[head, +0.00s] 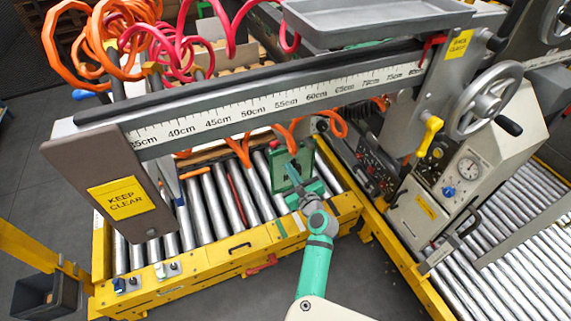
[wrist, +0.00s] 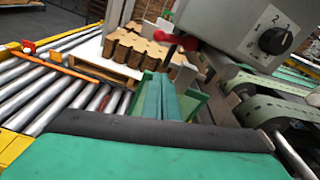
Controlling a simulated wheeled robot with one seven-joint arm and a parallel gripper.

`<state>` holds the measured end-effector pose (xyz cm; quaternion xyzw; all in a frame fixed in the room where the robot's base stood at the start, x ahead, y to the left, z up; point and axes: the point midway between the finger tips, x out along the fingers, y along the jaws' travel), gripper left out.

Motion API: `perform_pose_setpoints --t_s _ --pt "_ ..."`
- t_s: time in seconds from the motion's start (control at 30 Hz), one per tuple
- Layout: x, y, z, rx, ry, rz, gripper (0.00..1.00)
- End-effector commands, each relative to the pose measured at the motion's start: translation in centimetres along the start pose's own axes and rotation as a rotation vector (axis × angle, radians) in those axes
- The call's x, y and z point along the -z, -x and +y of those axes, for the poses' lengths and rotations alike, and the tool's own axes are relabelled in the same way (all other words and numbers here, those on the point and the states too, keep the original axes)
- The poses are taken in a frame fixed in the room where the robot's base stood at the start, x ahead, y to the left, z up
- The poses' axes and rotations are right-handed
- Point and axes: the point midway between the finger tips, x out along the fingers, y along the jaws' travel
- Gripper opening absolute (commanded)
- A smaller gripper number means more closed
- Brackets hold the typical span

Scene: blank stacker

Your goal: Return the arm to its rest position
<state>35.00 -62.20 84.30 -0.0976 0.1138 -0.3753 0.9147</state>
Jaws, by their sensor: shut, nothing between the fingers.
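My arm (head: 314,262) is teal and reaches forward over the yellow front edge of the roller conveyor in the head view. My gripper (head: 290,170) is at its far end, over the rollers and in front of a green tray-like thing (head: 304,158). In the wrist view the two teal fingers of my gripper (wrist: 159,82) lie side by side, closed, with nothing between them. The green thing (wrist: 192,103) shows behind and beside the fingers there. Whether the fingers touch it I cannot tell.
A ruled beam (head: 250,107) with a "keep clear" plate (head: 122,198) crosses above the rollers (head: 206,205). A machine with a handwheel (head: 486,100) stands at right. Orange hoses (head: 98,40) hang at back left. Brown blocks (wrist: 135,48) sit on a pallet. Grey floor (head: 235,290) is open in front.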

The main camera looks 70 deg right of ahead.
Motion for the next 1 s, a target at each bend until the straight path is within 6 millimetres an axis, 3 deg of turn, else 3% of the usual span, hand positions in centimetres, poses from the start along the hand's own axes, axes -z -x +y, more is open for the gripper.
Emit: perform_pose_setpoints --t_s 0.2,0.57,0.77,1.0 --pt "0.0 1.2 0.0 -0.001 0.001 0.000 0.00" --pt "0.3 1.6 0.9 -0.009 0.050 0.009 0.00" --pt "2.3 4.0 6.1 -0.061 0.379 0.051 0.00" --pt "4.4 9.4 13.2 -0.147 0.915 0.043 0.00"
